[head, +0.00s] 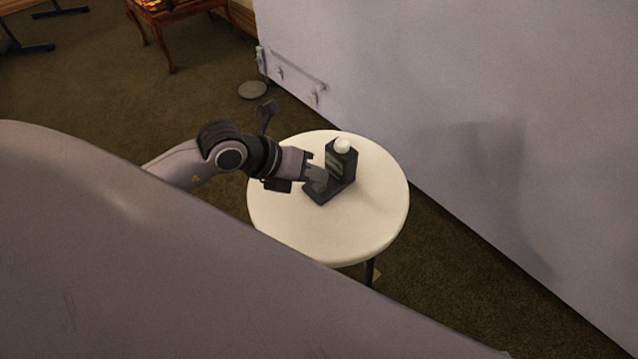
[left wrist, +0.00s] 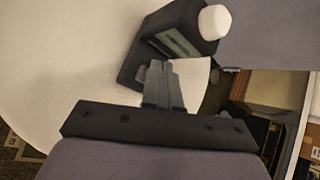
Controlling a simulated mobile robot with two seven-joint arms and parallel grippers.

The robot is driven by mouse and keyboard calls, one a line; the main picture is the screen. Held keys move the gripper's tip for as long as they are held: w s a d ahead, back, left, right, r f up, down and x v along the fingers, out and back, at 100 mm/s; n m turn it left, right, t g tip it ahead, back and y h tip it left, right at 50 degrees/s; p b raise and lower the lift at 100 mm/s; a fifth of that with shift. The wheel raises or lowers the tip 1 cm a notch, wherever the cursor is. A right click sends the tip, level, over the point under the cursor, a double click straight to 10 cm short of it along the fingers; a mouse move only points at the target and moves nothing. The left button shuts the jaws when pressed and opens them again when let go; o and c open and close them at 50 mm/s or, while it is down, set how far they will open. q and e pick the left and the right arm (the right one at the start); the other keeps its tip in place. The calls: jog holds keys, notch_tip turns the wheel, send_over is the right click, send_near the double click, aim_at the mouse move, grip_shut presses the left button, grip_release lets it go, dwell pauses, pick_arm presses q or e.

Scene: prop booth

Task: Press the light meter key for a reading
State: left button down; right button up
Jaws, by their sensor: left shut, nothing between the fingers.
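The light meter (head: 341,163) is a dark, upright block with a white dome on top and a paler panel on its face. It stands on a dark base on a round white table (head: 375,215). My left gripper (head: 322,180) is shut and empty, its fingertips close in front of the meter's lower face. In the left wrist view the shut fingers (left wrist: 160,72) point at the foot of the meter (left wrist: 178,38). The fingers hide part of the base, and I cannot make out the key or tell whether they touch it. My right gripper is not in view.
A large pale panel (head: 450,90) stands close behind and right of the table. A wooden chair (head: 172,30) stands at the back left, and a grey disc (head: 252,90) lies on the dark carpet. The tabletop around the meter is clear.

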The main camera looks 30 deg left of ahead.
aim_at(313, 190)
pick_arm(q)
jog(key=shift+f+b, duration=0.3)
jog(key=shift+f, duration=0.15)
dwell(0.6)
jog(key=shift+r, duration=0.1)
jog(key=shift+r+p, duration=0.75)
jog(key=shift+p, duration=0.1)
notch_tip(313, 190, up, 5)
jog(key=p, duration=0.4)
jog(key=shift+r+p, duration=0.15)
jog(key=shift+p, duration=0.2)
dwell(0.5)
jog(key=shift+s, duration=0.15)
